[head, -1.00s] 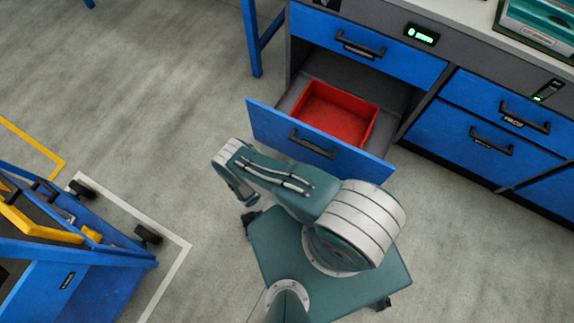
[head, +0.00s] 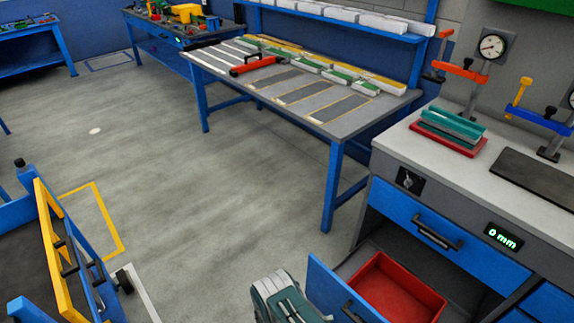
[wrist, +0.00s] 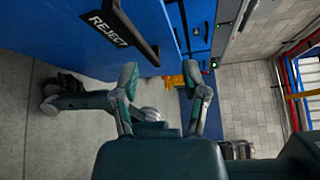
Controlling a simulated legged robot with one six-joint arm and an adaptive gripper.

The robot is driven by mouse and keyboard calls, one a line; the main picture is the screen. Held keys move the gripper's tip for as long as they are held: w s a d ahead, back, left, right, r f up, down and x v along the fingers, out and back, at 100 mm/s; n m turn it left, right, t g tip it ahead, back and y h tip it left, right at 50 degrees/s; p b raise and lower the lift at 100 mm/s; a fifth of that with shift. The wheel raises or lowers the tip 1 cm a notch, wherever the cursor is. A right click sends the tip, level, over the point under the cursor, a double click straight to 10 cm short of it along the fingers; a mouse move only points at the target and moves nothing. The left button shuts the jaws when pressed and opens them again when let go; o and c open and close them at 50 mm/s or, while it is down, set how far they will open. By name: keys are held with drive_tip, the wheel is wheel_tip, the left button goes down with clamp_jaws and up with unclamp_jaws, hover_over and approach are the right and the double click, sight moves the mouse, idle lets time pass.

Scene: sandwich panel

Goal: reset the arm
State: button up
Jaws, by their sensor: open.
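My gripper (wrist: 165,92) shows in the wrist view with its two fingers spread apart and nothing between them. A blue drawer front with a dark handle and a REJECT label (wrist: 108,28) fills the upper left of that view, close to the fingers; I cannot tell if they touch. In the head view, part of my folded arm (head: 284,298) shows at the bottom edge, just left of the open lower drawer (head: 335,290).
The open drawer holds a red bin (head: 395,292). The workbench (head: 405,145) carries clamps and a teal-and-red stack (head: 448,130). A table with panels (head: 345,125) stands behind. A blue cart (head: 65,255) is at left. The grey floor (head: 190,190) between is clear.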

drive_tip(key=w+a+r+m+g+y, duration=0.15)
drive_tip(key=w+r+m, duration=0.3)
drive_tip(key=r, duration=0.55)
drive_tip(key=w+r+m+g+y, duration=0.25)
drive_tip(key=r+m, duration=0.35)
drive_tip(key=r, duration=0.4)
wheel_tip(320, 180, up, 18)
drive_tip(key=d+m+g+y, duration=0.2)
drive_tip(key=m+y, duration=0.3)
drive_tip(key=m, duration=0.3)
drive_tip(key=s+d+r+m+t+y, duration=0.1)
drive_tip(key=s+r+m+y, duration=0.1)
drive_tip(key=s+r+m, duration=0.35)
drive_tip(key=s+r+m+t+y, duration=0.2)
drive_tip(key=s+r, duration=0.1)
drive_tip(key=r, duration=0.5)
drive_tip(key=s+r+m+t+y, duration=0.3)
drive_tip(key=s+r+m+t, duration=0.2)
drive_tip(key=s, duration=0.8)
wheel_tip(320, 180, up, 4)
drive_tip(key=m, duration=0.4)
drive_tip(key=shift+s+f+t+y, duration=0.25)
drive_tip(key=shift+s+t+y, duration=0.05)
drive_tip(key=shift+s+y, duration=0.1)
drive_tip(key=shift+w+d+m, duration=0.1)
drive_tip(key=shift+d+m, duration=0.05)
drive_tip(key=shift+m, duration=0.15)
